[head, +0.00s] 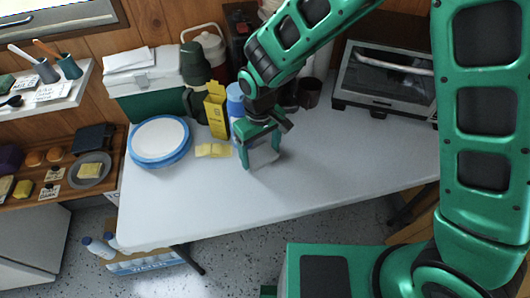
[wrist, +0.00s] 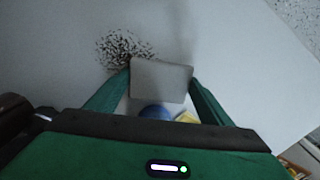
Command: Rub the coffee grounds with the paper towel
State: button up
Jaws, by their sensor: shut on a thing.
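My gripper (head: 261,148) is low over the white table and shut on a folded, pale grey paper towel (head: 263,156). In the wrist view the towel (wrist: 161,81) is a flat square between the two green fingers of my gripper (wrist: 158,88). The coffee grounds (wrist: 122,45) are a patch of dark specks on the table, just beyond the towel and to its left in the wrist view. The towel's edge reaches the near side of the patch; I cannot tell whether it presses on the table. My gripper hides the grounds in the head view.
On the table (head: 200,205), blue-rimmed plates (head: 160,141), yellow notes (head: 213,150), a yellow box (head: 216,110) and a blue-lidded container (head: 235,98) stand left of my gripper. A dark mug (head: 310,92) and a toaster oven (head: 385,85) stand behind. The front of the table is clear.

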aim_at(261, 156)
jog(key=shift+d+r, duration=0.1)
jog(key=shift+r, duration=3.35)
